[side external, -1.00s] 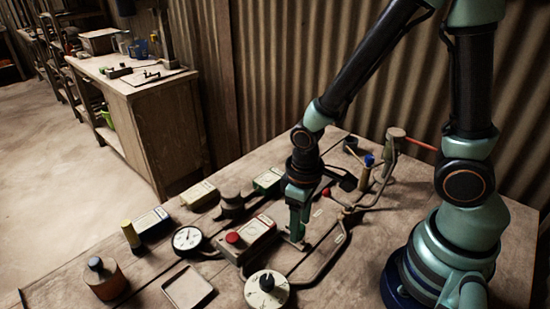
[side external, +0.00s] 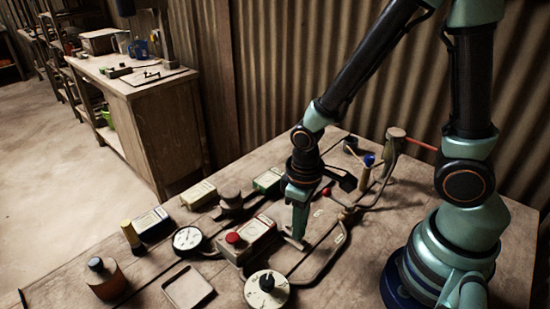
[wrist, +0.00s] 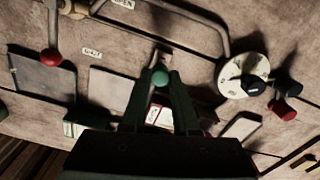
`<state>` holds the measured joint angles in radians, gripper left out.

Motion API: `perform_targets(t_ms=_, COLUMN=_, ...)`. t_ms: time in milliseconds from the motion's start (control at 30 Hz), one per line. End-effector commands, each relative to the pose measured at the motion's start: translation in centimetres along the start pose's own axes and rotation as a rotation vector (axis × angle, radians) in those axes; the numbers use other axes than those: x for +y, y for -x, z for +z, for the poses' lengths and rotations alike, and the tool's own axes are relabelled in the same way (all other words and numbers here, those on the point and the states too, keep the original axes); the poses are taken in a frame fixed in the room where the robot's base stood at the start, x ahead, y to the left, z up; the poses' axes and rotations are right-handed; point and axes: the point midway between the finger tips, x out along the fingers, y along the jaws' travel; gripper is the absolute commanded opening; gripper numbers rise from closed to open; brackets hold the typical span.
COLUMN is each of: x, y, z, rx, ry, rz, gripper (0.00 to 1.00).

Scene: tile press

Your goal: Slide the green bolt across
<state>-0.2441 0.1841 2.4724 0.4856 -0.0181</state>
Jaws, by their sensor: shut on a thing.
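The green bolt shows in the wrist view as a round green knob (wrist: 160,77) between the tips of my gripper (wrist: 163,84). The fingers are closed around the knob, one on each side. A short pale piece runs from the knob toward the top of that picture. In the side external view my gripper (side external: 297,236) points down at a small pale fitting on the table, just right of the box with a red button. The green knob is hidden by the fingers there, and the bolt's far end cannot be made out.
The box with a red button (side external: 247,241) stands close to the left of my gripper. A white dial (side external: 266,290) lies in front. A bent pipe (side external: 322,262) and a red-knobbed lever (side external: 326,191) are on the right. A gauge (side external: 187,239) and a shallow tray (side external: 188,287) lie farther left.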

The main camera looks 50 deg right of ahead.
Motion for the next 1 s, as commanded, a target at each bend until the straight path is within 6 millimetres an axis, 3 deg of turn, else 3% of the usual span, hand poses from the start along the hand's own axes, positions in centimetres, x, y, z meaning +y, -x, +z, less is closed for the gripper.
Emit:
perform_targets(t_ms=867, x=0.01, y=0.09, z=-0.10, rx=0.002, ry=0.000, rz=0.000, gripper=0.00)
perform_targets(t_ms=1000, x=0.17, y=0.11, z=-0.82, rx=0.004, ry=-0.001, rz=0.000, gripper=0.00)
